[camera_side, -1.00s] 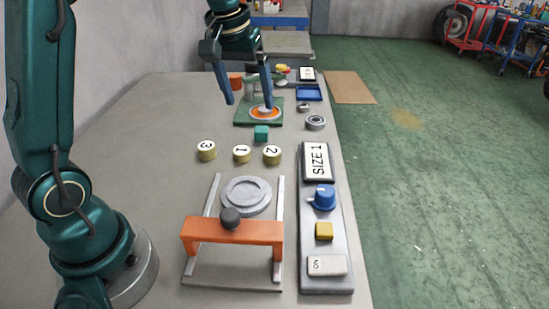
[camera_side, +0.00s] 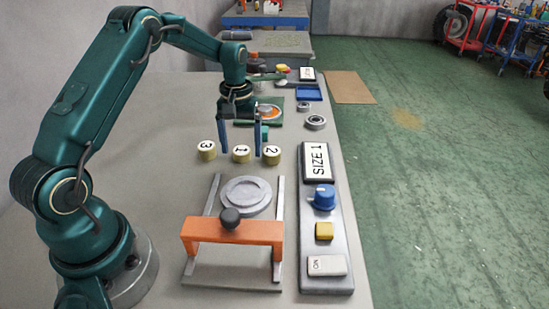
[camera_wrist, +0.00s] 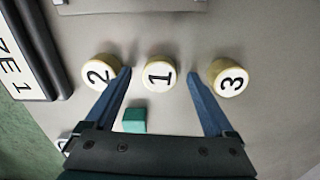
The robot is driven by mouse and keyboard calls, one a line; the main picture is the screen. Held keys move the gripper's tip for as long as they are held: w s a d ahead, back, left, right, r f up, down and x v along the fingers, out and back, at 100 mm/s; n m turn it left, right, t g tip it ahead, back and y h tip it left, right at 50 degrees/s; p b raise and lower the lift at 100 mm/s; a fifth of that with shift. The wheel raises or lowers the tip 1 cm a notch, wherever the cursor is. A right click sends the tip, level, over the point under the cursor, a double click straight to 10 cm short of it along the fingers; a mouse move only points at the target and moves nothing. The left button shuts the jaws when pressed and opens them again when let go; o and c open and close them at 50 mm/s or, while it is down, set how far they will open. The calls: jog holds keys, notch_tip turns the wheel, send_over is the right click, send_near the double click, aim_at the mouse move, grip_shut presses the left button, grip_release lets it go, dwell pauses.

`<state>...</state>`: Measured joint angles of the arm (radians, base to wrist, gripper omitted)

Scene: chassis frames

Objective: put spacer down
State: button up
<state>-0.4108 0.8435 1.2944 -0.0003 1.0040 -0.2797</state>
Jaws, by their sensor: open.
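Three short yellow cylinders with white numbered tops stand in a row on the bench: number 3 (camera_side: 206,150), number 1 (camera_side: 241,153) and number 2 (camera_side: 272,155). Which one is the spacer is not labelled. My gripper (camera_side: 240,151) is open, pointing down at the row, one finger on each side of number 1. In the wrist view, number 1 (camera_wrist: 159,73) lies between the fingertips (camera_wrist: 159,74), apart from both. Number 2 (camera_wrist: 100,72) and number 3 (camera_wrist: 228,78) sit just outside the fingers.
A small teal cube (camera_wrist: 134,120) lies close behind the row. A round grey plate (camera_side: 246,195) and an orange bridge with a dark knob (camera_side: 232,229) stand in front. A panel with a SIZE 1 sign (camera_side: 318,160) and blue knob (camera_side: 323,197) is at right.

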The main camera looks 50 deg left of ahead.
jog(key=shift+f, duration=0.1)
grip_shut()
dwell(0.3)
